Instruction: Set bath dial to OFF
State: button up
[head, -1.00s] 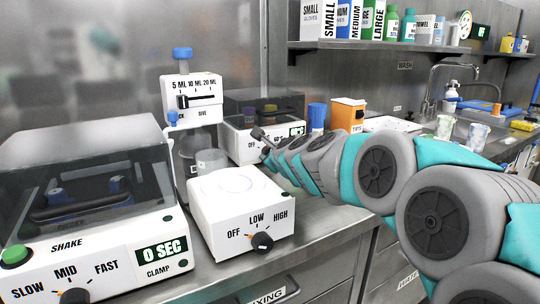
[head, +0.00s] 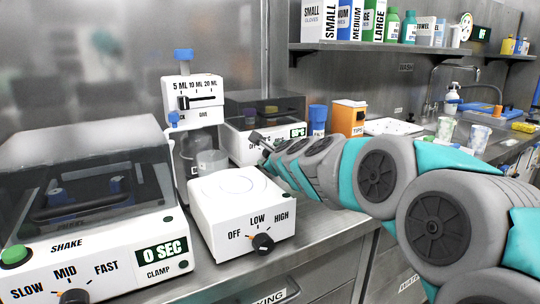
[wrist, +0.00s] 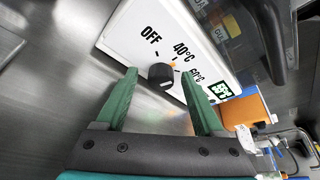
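The bath is a white box (head: 240,150) under a dark clear lid (head: 278,104), at the back in the head view. Its white panel (wrist: 140,42) in the wrist view carries OFF, 40°C and 60°C labels around a black dial (wrist: 160,77). An orange mark shows at the dial's edge near 40°C; I cannot tell clearly where the pointer is set. My gripper (wrist: 159,72) is open, its green fingers on either side of the dial with gaps visible. In the head view my gripper (head: 257,138) is at the bath's front, and my arm hides the dial.
An orange tips box (head: 348,117) and a blue-capped bottle (head: 317,120) stand to the right.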

jog(key=shift+v, duration=3.9)
jog(key=shift+a, duration=0.15)
